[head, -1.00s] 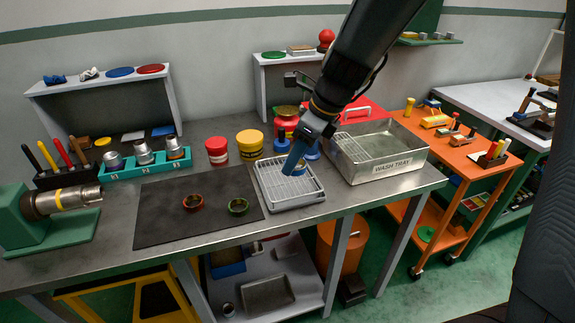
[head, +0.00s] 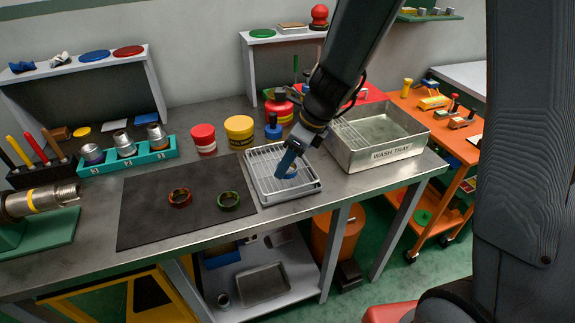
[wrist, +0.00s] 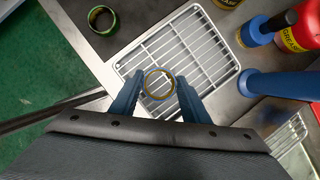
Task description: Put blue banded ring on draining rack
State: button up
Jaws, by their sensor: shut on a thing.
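My gripper (head: 284,172) is over the wire draining rack (head: 262,165), fingers pointing down. In the wrist view my blue fingers (wrist: 159,82) are shut on the blue banded ring (wrist: 147,87), which shows a dark blue and yellow edge. In the head view the ring (head: 291,174) is partly hidden by the fingers. The rack's white bars (wrist: 200,45) lie below the ring in the wrist view. I cannot tell whether the ring touches the bars.
A red banded ring (head: 180,197) and a green banded ring (head: 229,200) lie on the dark mat (head: 150,215) left of the rack. The wash tray (head: 392,153) stands right of it.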

jog(key=shift+f, duration=0.5)
jog(key=o, duration=1.1)
jog(key=shift+f, duration=0.15)
jog(key=v, duration=1.2)
jog(key=shift+s+d+f+n+g+h, duration=0.15)
jog(key=shift+s+d+f+n+h, duration=0.7)
jog(key=shift+s+d+n, duration=2.1)
jog(key=shift+s+d+f+n+g+h, duration=0.2)
jog(key=shift+s+d+f+n+h, duration=0.7)
jog(key=shift+n, duration=4.1)
jog(key=shift+s+d+f+n+g+h, duration=0.2)
jog(key=shift+s+d+f+n, duration=1.7)
jog(key=shift+n, duration=2.05)
